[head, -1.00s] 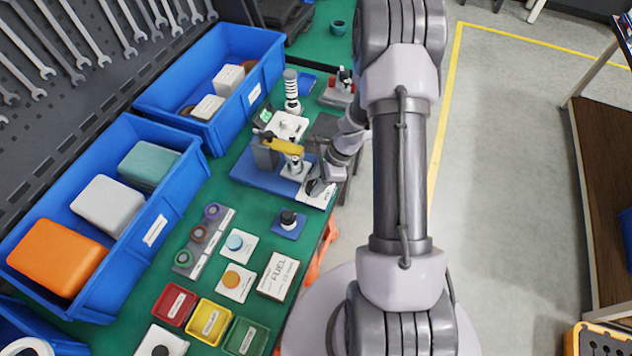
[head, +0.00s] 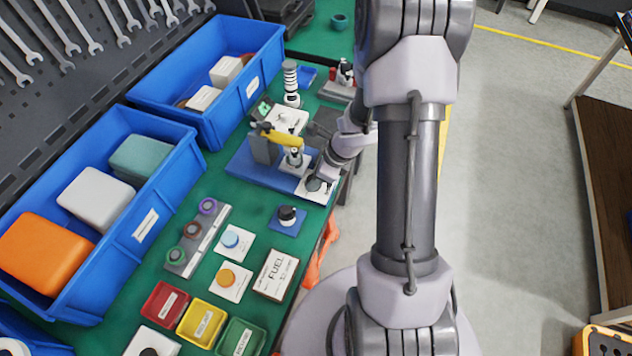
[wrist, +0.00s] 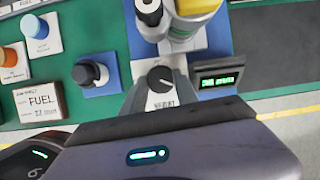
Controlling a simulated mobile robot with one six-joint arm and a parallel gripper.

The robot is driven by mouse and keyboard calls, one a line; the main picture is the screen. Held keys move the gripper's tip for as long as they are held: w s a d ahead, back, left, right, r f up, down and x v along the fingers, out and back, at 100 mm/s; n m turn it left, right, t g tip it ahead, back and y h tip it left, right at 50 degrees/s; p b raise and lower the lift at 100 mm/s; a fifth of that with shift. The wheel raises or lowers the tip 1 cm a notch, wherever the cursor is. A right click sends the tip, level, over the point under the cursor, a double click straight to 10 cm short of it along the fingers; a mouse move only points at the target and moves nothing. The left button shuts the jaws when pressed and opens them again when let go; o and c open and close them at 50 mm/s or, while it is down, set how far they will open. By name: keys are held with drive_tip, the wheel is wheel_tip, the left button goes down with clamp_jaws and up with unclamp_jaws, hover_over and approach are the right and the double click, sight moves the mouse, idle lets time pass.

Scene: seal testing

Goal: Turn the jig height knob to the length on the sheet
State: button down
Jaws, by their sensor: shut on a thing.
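The black jig height knob (wrist: 160,79) has a white pointer mark and stands on a light plate with a label below it. The jig (head: 285,138), with a yellow lever on a blue base, stands beside it. My gripper (head: 317,184) is down at the plate on the jig's near-right corner, shut on the knob; my gripper's body hides part of its grip in the wrist view. A green-lit display (wrist: 217,80) is right of the knob; its digits are too blurred to read. The job sheet (head: 275,273) reads FUEL, with a length line too small to read surely.
A black-topped knob on a blue pad (head: 288,217) stands close by. Blue and orange buttons (head: 231,279), small coloured trays (head: 202,321) and blue bins (head: 137,210) fill the bench's near and left side. Open floor lies to the right.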

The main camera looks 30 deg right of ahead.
drive_tip(key=m+h+b, duration=0.1)
drive_tip(key=m+b, duration=0.2)
drive_tip(key=m, duration=0.1)
drive_tip(key=shift+a+f+m+t+h+b, duration=0.2)
drive_tip(key=shift+m+t+h+b, duration=0.1)
drive_tip(key=shift+h+b, duration=0.1)
drive_tip(key=m+h+b, duration=0.1)
drive_tip(key=m, duration=0.2)
drive_tip(key=shift+a+r+m+b, duration=0.1)
drive_tip(key=shift+m+b, duration=0.2)
drive_tip(key=shift+b, duration=0.05)
drive_tip(key=m+h, duration=0.2)
drive_tip(key=m, duration=0.2)
drive_tip(key=shift+a+r+b, duration=0.1)
drive_tip(key=shift+a+b, duration=0.05)
drive_tip(key=shift+b, duration=0.15)
drive_tip(key=shift+w+a+m+g+h+p, duration=0.1)
drive_tip(key=shift+m+g+h+p, duration=0.45)
drive_tip(key=shift+m, duration=1.75)
drive_tip(key=shift+h, duration=0.25)
drive_tip(key=c, duration=0.9)
unclamp_jaws()
drive_tip(key=shift+c, duration=0.2)
